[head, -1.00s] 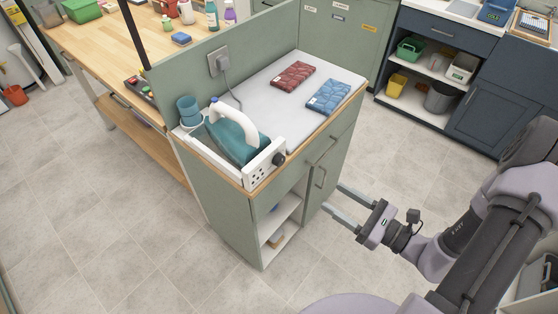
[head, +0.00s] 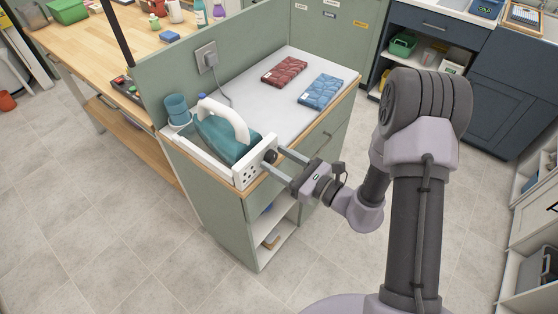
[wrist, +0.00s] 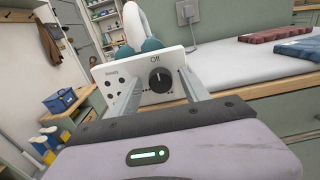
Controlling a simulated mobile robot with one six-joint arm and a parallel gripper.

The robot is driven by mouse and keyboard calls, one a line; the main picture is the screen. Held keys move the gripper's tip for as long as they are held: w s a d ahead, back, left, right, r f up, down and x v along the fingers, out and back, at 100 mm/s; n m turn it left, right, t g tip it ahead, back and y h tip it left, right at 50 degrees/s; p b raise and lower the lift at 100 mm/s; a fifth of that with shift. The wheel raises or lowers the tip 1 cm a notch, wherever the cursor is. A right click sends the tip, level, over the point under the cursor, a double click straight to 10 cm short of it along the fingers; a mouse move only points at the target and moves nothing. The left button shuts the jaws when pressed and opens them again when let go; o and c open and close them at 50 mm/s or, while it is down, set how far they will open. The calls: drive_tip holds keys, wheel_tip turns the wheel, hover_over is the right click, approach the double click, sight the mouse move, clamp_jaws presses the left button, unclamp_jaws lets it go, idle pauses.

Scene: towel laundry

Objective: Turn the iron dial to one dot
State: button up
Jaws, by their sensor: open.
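The iron (head: 218,138), teal with a white handle, rests in a white stand (head: 246,178) at the front left of the counter. The black dial (head: 270,156) is on the stand's end panel. In the wrist view the dial (wrist: 161,80) has its white mark pointing up, below the word "Off". Groups of dots are printed around it and to its left. My gripper (head: 273,162) is open, with one finger to each side of the dial. In the wrist view its fingers (wrist: 160,88) reach toward the panel. I cannot tell whether they touch the dial.
A red folded towel (head: 284,71) and a blue folded towel (head: 321,92) lie on the grey ironing surface (head: 262,100). A teal cup (head: 177,108) stands behind the iron. A wall socket (head: 207,57) with a cord is on the green partition. The floor before the cabinet is clear.

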clamp_jaws()
drive_tip(key=shift+m+p, duration=0.3)
drive_tip(key=m+p, duration=0.2)
drive_tip(key=shift+r+m, duration=0.1)
drive_tip(key=shift+m, duration=0.3)
drive_tip(key=m+p, duration=0.3)
drive_tip(key=m, duration=0.1)
drive_tip(key=shift+d+m, duration=0.1)
drive_tip(key=shift+m, duration=0.2)
drive_tip(key=m+p, duration=0.2)
drive_tip(key=m, duration=0.2)
drive_tip(key=shift+p, duration=0.3)
drive_tip(key=shift+w+f+m+p, duration=0.15)
drive_tip(key=shift+m+p, duration=0.2)
drive_tip(key=shift+m, duration=0.55)
drive_tip(key=shift+s+f+m+p, duration=0.1)
drive_tip(key=shift+m+p, duration=0.25)
drive_tip(key=shift+m, duration=0.55)
